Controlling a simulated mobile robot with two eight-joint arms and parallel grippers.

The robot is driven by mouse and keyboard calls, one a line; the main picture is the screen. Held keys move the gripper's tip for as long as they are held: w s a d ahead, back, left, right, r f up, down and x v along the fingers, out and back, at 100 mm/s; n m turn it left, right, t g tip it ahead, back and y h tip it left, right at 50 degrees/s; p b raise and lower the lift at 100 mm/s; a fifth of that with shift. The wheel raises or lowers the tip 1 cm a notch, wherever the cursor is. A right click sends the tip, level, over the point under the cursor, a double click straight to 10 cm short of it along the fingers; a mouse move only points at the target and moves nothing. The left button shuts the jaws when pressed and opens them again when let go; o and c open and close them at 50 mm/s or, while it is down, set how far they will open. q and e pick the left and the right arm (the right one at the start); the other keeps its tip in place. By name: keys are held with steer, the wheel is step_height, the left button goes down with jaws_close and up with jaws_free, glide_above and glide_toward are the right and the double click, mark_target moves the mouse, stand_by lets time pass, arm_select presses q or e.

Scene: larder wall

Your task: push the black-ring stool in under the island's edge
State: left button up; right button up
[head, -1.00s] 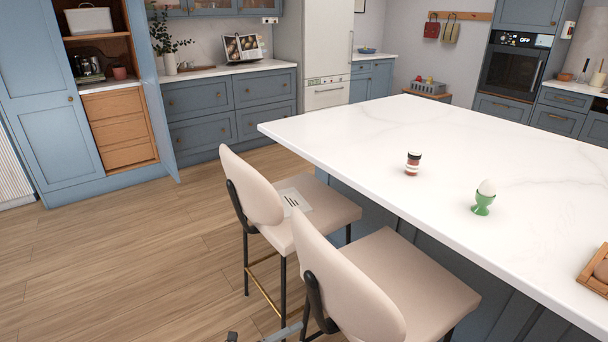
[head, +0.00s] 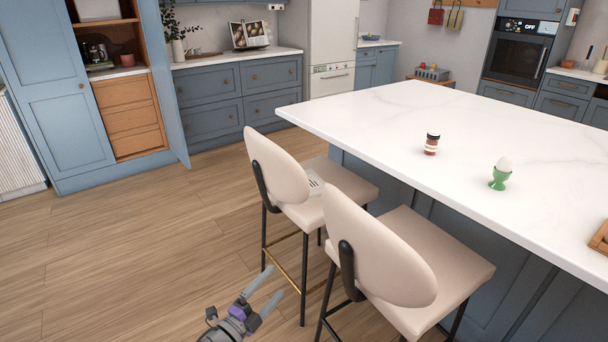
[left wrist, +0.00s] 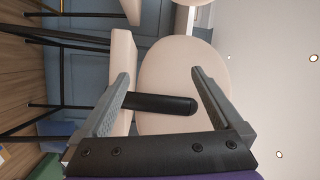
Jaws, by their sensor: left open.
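Two cream stools with black legs stand at the island's long side. The nearer stool (head: 375,235) has a dark foot bar low between its legs, partly cut off by the picture's bottom. The farther stool (head: 280,165) has a gold foot bar. Both seats reach partly below the edge of the white island top (head: 400,150), and both backrests stand clear of it. My left gripper (head: 275,281) is open and empty, left of the nearer stool and apart from it. In the left wrist view a cream backrest (left wrist: 165,75) and its black bracket (left wrist: 160,103) show beyond the open fingers.
A printed card (head: 315,184) lies on the farther stool's seat. A small jar (head: 431,144) and an egg in a green cup (head: 499,178) stand on the island. The wooden floor (head: 140,250) left of the stools is free. Blue cabinets line the back.

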arm_select(q)
steer(key=s+a+r+n+y, duration=0.3)
steer(key=a+n+y, duration=0.3)
steer(key=n, duration=0.1)
steer(key=s+a+r+n+y, duration=0.2)
steer(key=s+a+n+y, duration=0.2)
steer(key=a+n+y, duration=0.25)
steer(key=s+d+f+n+g+h, duration=0.1)
steer(key=s+f+n+g, duration=0.25)
steer(key=s, duration=0.55)
steer(key=s+d+f+n+g, duration=0.1)
steer(key=s+f+n+g, duration=0.2)
steer(key=s, duration=0.5)
steer(key=s+d+f+n+g+h, duration=0.1)
steer(key=s+f+n+g, duration=0.15)
steer(key=s+g, duration=0.45)
step_height(320, 180, up, 25)
steer(key=t+p, duration=0.3)
steer(key=p, duration=1.9)
steer(key=shift+s+p, duration=0.35)
steer(key=shift+s, duration=0.1)
arm_select(e)
step_height(320, 180, up, 26)
steer(key=w+t, duration=0.1)
steer(key=shift+a, duration=0.1)
